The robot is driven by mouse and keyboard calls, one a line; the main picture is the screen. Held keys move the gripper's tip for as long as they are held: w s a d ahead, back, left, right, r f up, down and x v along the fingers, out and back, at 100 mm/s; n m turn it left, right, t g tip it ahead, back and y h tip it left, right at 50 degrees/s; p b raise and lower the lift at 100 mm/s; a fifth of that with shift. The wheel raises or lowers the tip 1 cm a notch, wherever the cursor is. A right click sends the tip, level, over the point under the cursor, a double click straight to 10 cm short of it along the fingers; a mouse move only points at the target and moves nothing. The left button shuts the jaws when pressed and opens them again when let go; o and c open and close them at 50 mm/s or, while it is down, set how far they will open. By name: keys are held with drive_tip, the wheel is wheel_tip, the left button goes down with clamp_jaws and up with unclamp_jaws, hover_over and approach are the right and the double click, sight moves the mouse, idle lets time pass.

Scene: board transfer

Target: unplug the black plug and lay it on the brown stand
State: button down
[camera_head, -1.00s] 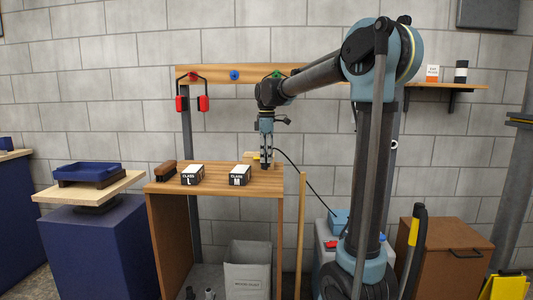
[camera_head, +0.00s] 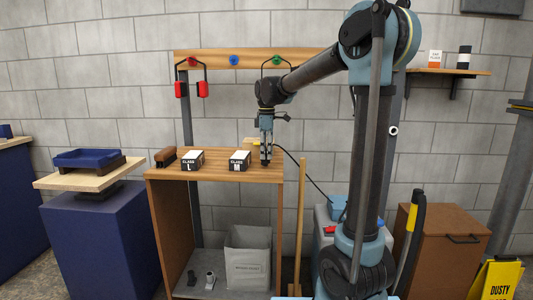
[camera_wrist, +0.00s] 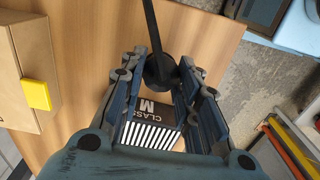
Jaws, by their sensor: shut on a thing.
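My gripper (camera_head: 266,160) points down over the wooden top of the brown stand (camera_head: 215,175), near its right end. In the wrist view my gripper (camera_wrist: 165,95) is shut on the black plug (camera_wrist: 159,72), a dark round piece between the fingers. Its black cable (camera_wrist: 151,25) runs up out of that view. In the head view the cable (camera_head: 309,181) drops to the right of the stand. I cannot tell whether the plug touches the wood.
A CLASS M box (camera_head: 239,161) stands close left of my gripper, with a CLASS L box (camera_head: 192,161) and a brown brush (camera_head: 166,157) further left. A tan box (camera_head: 251,144) is behind. The cable reaches a blue-topped machine (camera_head: 337,209). A wooden pole (camera_head: 300,225) stands at right.

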drive_tip(key=c, duration=1.1)
unclamp_jaws()
drive_tip(key=shift+r, duration=0.1)
wheel_tip(320, 180, up, 12)
drive_tip(key=shift+w+f, duration=0.1)
drive_tip(key=shift+d, duration=0.1)
